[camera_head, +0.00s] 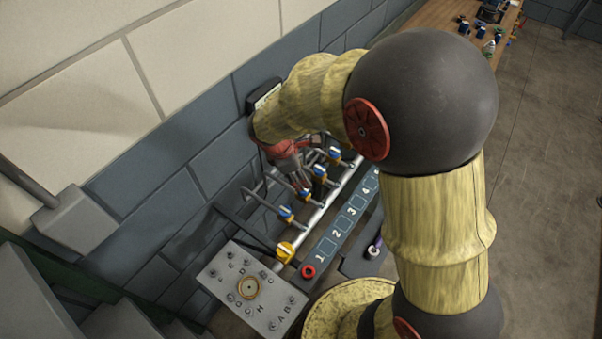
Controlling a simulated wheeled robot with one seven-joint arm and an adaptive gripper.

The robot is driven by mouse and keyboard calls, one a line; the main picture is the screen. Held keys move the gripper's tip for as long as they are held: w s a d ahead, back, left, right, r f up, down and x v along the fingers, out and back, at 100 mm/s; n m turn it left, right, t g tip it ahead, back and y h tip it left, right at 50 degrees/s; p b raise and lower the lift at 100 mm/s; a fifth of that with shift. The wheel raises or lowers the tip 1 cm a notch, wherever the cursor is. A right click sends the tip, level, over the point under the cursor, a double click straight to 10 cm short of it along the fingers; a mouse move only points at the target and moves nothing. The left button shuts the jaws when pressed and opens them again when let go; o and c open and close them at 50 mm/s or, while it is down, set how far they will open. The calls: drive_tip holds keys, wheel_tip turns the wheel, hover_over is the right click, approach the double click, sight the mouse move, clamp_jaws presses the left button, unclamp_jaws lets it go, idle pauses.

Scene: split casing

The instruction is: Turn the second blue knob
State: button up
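Several blue knobs with yellow parts stand in a row along a grey pipe by the wall. The nearest blue knob (286,213) is clear of my gripper. The second blue knob (304,194) is just below my gripper (301,184), which reaches down from the upper left. Two further blue knobs, one (320,171) and another (335,154), lie beyond it to the upper right. The fingertips are small and partly merged with the pipework, so I cannot tell whether they touch the second knob or are open.
A yellow knob (285,250) sits at the pipe's near end. A numbered strip (328,247) runs beside the pipe, with a red ring (308,271) at its end. A grey lettered panel (226,285) is at lower left. A wooden table (437,13) stands far back.

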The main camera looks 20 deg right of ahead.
drive_tip(key=shift+w+d+f+n+p, duration=0.3)
drive_tip(key=shift+f+n, duration=0.45)
drive_tip(key=shift+f, duration=1.2)
drive_tip(key=shift+w+d+f+n+p, duration=0.1)
drive_tip(key=shift+w+f+n+p, duration=0.45)
drive_tip(key=shift+f, duration=1.4)
drive_tip(key=shift+w+d+f+n+p, duration=0.1)
drive_tip(key=shift+w+d+f+n, duration=0.15)
drive_tip(key=shift+f+n, duration=1.2)
drive_tip(key=shift+f+m, duration=0.45)
drive_tip(key=shift+m, duration=0.1)
drive_tip(key=shift+c, duration=0.9)
drive_tip(key=c, duration=0.9)
drive_tip(key=shift+c, duration=0.2)
